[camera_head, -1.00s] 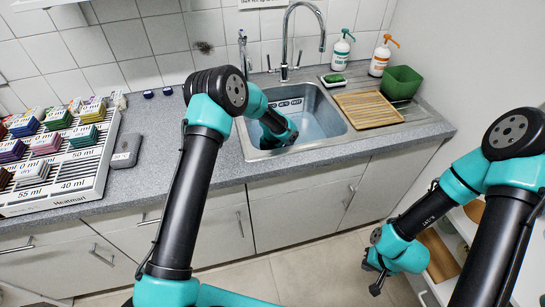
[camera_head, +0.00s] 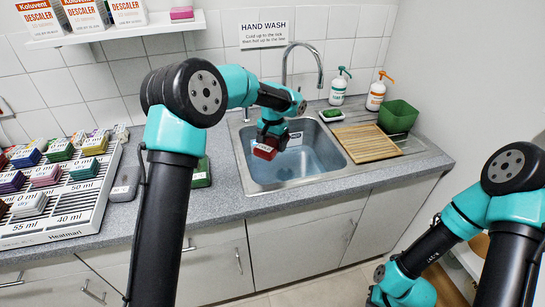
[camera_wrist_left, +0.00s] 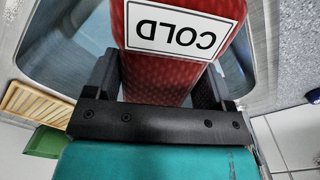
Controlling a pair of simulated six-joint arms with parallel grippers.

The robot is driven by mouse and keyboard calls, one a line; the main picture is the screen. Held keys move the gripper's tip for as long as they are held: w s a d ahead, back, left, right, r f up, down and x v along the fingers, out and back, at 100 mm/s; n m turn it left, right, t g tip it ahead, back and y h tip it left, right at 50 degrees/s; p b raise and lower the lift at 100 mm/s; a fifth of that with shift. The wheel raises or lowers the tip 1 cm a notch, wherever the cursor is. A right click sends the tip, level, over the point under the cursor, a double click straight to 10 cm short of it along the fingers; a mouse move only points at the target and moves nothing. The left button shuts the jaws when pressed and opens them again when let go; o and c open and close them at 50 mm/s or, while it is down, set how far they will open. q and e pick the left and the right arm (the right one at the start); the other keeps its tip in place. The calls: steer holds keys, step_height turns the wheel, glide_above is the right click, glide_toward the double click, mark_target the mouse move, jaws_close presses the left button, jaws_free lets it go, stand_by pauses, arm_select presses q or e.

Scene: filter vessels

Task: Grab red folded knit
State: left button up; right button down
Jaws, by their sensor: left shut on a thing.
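The red folded knit (camera_head: 264,152) hangs over the sink in the head view. In the left wrist view the red knit (camera_wrist_left: 153,75) shows a woven texture and a white label reading COLD. My left gripper (camera_head: 269,141) is shut on it, with one black finger on each side in the wrist view. The lower sink basin is visible below it. My right gripper (camera_head: 377,296) is at the bottom edge of the head view, low in front of the cabinets. Its fingers are mostly cut off.
The steel sink (camera_head: 330,166) has a tap (camera_head: 285,65) behind it. A wooden rack (camera_head: 366,143), green tub (camera_head: 397,117) and two pump bottles stand at right. A white tray of labelled blocks (camera_head: 82,214) fills the left counter. A shelf (camera_head: 120,30) is above.

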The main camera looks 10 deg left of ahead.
arm_select(q)
steer(key=shift+r, duration=1.2)
